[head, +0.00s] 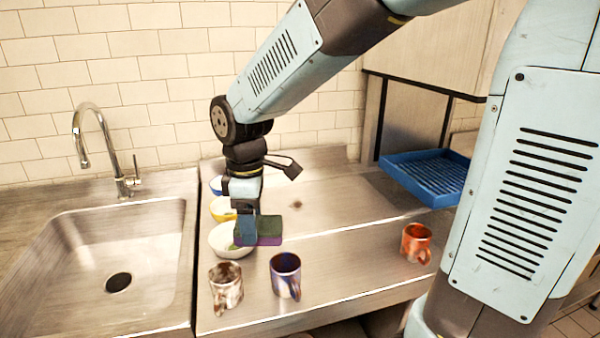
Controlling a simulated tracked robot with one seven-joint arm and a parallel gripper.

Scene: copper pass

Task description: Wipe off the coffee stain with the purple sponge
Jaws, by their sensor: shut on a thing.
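The sponge (269,231) has a dark green top and a purple lower layer. My gripper (246,232) points down and is shut on its left part, hiding some of it. I cannot tell whether the sponge touches the steel counter (345,230) or hangs just above it. A small dark brown stain (297,204) shows on the counter, behind and to the right of the sponge, apart from it.
In front stand a brown-white mug (226,287) and a dark blue mug (286,275). An orange mug (415,243), blue rack (428,177) and sink (120,255) flank them.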

